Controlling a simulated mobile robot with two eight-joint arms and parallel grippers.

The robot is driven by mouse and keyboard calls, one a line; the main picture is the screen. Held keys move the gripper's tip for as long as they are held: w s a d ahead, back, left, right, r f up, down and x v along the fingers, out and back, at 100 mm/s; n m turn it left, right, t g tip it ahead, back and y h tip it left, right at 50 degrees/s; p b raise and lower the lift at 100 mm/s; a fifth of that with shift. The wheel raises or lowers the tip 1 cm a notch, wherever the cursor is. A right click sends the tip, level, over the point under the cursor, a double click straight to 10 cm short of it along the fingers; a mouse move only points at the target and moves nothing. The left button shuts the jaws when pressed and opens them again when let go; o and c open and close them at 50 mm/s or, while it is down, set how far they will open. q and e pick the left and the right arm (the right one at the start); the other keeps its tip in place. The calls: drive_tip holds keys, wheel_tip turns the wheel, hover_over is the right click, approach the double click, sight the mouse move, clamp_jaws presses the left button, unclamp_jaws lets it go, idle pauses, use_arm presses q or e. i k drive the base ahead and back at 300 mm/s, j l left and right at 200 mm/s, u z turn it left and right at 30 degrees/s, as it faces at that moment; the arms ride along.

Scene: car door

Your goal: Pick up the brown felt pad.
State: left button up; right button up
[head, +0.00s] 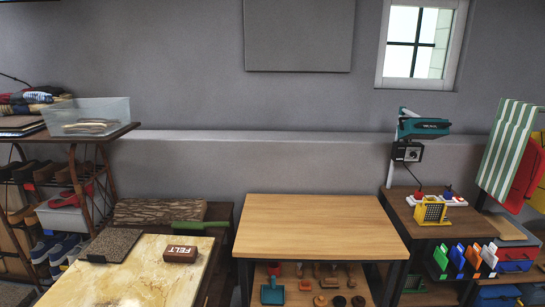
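A small brown block with the white word "FELT" on it, the felt pad (180,254), lies on the pale marbled top of a low table (140,278) at the lower left. Nothing covers it. Neither of my grippers is in view.
A dark speckled rectangular pad (112,245) lies left of the felt pad. Behind are a rough brown board (160,211) and a green-handled tool (200,225). A bare wooden table (318,228) stands to the right. A shelf rack (70,137) with a clear bin (88,112) stands at the left.

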sight(187, 254)
drive_tip(key=u, duration=1.05)
drive_tip(key=i+u, duration=0.55)
drive_tip(key=u, duration=0.15)
drive_tip(key=i+l+u, duration=0.1)
drive_tip(key=i+u, duration=0.25)
drive_tip(key=k, duration=0.1)
